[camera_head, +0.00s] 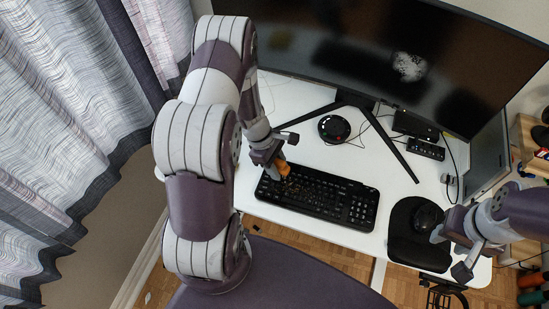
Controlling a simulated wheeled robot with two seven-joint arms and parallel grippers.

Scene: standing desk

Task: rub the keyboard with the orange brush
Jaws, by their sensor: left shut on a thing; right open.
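The black keyboard (325,196) lies on the white desk in front of the monitor. My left gripper (276,160) is over the keyboard's left end and is shut on the orange brush (284,168). The brush is small in view and partly hidden by the gripper. Its lower end is at the keyboard's upper left, but I cannot tell whether it touches the keys. My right gripper (452,254) is open and empty at the right front of the desk, beside the mouse pad.
A black mouse (427,216) sits on a dark mouse pad (404,243) right of the keyboard. A large curved monitor (390,60) on a splayed stand (393,147) is behind. A round black device (334,128) and a remote (426,149) lie near the stand. Curtains hang at left.

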